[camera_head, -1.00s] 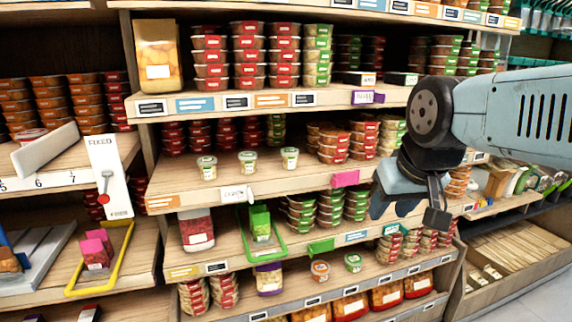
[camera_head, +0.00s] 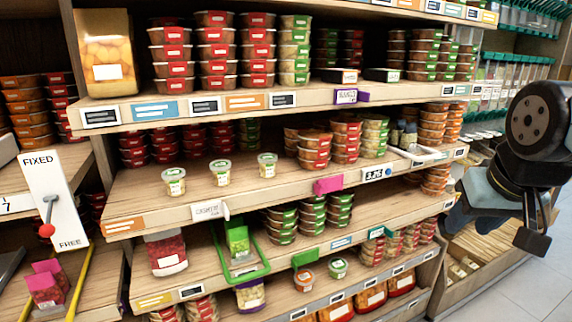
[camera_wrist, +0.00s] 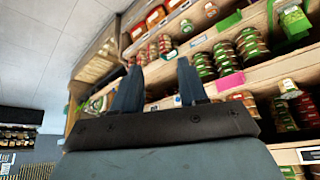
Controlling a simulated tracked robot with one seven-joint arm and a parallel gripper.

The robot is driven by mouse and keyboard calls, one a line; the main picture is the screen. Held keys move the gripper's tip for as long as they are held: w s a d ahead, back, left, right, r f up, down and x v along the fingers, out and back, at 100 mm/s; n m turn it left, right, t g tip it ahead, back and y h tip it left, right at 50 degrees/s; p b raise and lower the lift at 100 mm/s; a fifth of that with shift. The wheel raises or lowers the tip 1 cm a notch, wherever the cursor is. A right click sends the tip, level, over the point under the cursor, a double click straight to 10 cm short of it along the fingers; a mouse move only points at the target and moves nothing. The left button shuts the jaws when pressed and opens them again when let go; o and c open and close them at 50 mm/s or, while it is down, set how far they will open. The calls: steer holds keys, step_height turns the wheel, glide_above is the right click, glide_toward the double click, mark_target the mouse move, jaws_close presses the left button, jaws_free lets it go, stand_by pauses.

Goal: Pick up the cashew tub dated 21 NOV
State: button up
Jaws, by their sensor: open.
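Three small clear tubs with green lids and pale labels stand apart in a row on the middle shelf in the head view: a left tub (camera_head: 174,182), a middle tub (camera_head: 220,173) and a right tub (camera_head: 267,165). A tag (camera_head: 208,210) that seems to read cashews hangs on the shelf edge below them. The dates on the tubs are too small to read. My gripper (camera_head: 494,230) is open and empty at the right, well away from the tubs. Its two spread fingers also show in the wrist view (camera_wrist: 160,86).
Stacked red- and green-lidded containers (camera_head: 329,145) stand right of the tubs. A shelf (camera_head: 190,108) with more stacks overhangs them. A green-framed holder (camera_head: 240,262) sits below, and a fixed/free lever panel (camera_head: 55,200) is at left. Floor (camera_head: 515,285) shows clear at lower right.

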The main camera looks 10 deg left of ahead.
steer(key=shift+d, duration=0.25)
steer(key=shift+o, duration=0.3)
